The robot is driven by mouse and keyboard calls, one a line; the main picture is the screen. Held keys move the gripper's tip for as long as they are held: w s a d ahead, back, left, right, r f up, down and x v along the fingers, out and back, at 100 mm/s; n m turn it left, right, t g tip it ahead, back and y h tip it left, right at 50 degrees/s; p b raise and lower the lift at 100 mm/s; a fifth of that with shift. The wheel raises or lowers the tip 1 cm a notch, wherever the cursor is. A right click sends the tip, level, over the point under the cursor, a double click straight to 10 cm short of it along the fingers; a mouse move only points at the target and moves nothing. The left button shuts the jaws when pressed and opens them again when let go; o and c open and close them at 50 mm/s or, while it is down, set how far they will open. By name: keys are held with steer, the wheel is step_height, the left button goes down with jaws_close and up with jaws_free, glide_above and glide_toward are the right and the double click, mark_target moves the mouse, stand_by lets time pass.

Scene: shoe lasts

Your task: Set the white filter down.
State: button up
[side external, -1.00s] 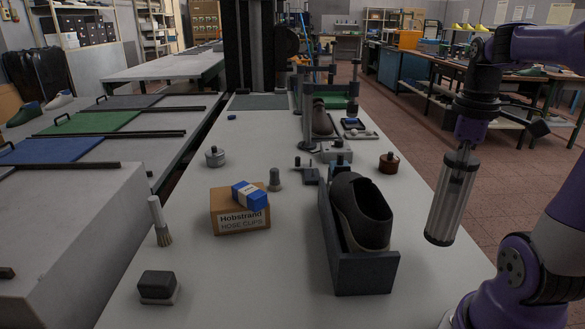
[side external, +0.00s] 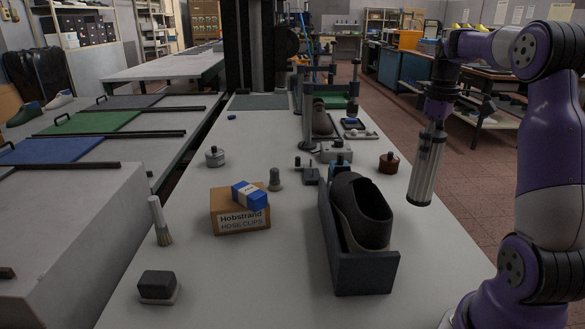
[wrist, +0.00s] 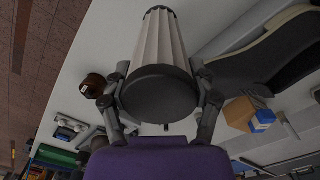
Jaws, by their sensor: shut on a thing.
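The white filter is a ribbed, pale cylinder with dark end caps. In the side view the filter (side external: 427,168) hangs nearly upright, slightly tilted, in front of the bench's right edge. My gripper (side external: 438,122) is above it, shut on its upper end. In the wrist view the filter's pale body (wrist: 162,38) points away from me, its dark cap nearest. The fingers of my gripper (wrist: 160,84) sit on either side of that cap. The filter's lower end looks clear of the bench top (side external: 440,265); its exact height is hard to tell.
A dark shoe (side external: 362,212) stands in a grey holder (side external: 362,272) left of the filter. A brown round pot (side external: 389,163) is close on the left. A cardboard box (side external: 240,218) carries a blue-and-white block (side external: 249,195). The bench's front right is bare.

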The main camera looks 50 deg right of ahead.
mark_target(426, 167)
steer(key=shift+f, duration=2.8)
steer(key=o, duration=1.5)
steer(key=shift+c, duration=0.2)
step_height(426, 167, up, 12)
steer(key=shift+f, duration=0.15)
steer(key=w+a+t+h, duration=0.1)
steer(key=w+a+t, duration=0.2)
steer(key=a, duration=1.4)
steer(key=s+a+f+t, duration=0.1)
steer(key=s+a+f, duration=0.1)
steer(key=a, duration=0.3)
steer(key=s+a+f+t+y, duration=0.1)
steer(key=s+a+f, duration=0.2)
steer(key=a+f, duration=0.1)
steer(key=shift+a+t, duration=0.3)
steer(key=shift+a, duration=0.3)
